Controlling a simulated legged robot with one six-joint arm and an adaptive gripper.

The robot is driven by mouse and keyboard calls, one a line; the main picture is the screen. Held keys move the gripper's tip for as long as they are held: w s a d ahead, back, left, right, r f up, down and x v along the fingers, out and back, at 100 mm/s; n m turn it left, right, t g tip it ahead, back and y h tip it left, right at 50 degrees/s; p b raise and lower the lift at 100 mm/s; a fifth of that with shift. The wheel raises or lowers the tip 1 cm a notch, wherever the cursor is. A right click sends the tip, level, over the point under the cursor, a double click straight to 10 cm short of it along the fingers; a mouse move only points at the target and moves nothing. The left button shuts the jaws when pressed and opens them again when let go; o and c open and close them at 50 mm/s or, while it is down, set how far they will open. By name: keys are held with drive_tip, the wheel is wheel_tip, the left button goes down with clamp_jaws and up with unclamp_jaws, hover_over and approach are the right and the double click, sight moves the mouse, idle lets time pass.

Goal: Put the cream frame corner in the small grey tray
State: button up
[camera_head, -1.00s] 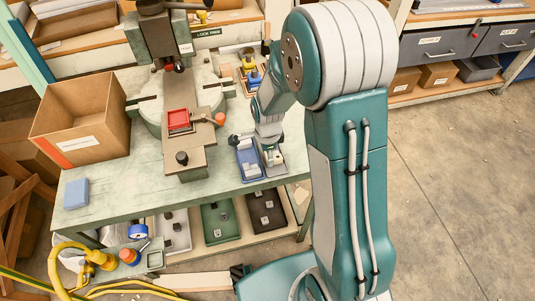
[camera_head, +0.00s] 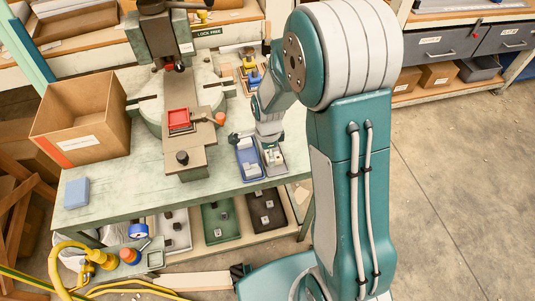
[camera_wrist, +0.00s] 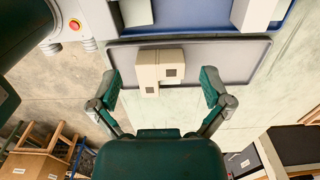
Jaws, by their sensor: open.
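The grey tray (camera_head: 279,170) also shows in the head view, right of the blue tray (camera_head: 248,175). My gripper (camera_wrist: 160,74) is open, its fingers spread apart on either side of the corner, not touching it. In the head view my gripper (camera_head: 270,138) is just above the grey tray, partly hidden.
The blue tray (camera_wrist: 195,15) holds pale blocks. A press (camera_head: 160,50) with a red tray (camera_head: 179,120) stands left on the bench. A cardboard box (camera_head: 82,118) and a blue block (camera_head: 76,192) are further left. The bench's front edge is close to the trays.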

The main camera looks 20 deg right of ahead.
wheel_tip(320, 180, up, 11)
drive_tip(key=s+d+r+n+t, duration=0.2)
drive_tip(key=s+r+n+t, duration=0.3)
drive_tip(key=s+r+n, duration=1)
drive_tip(key=shift+s+n+t, duration=0.3)
drive_tip(key=shift+s+n, duration=1.2)
drive_tip(key=shift+s, duration=0.1)
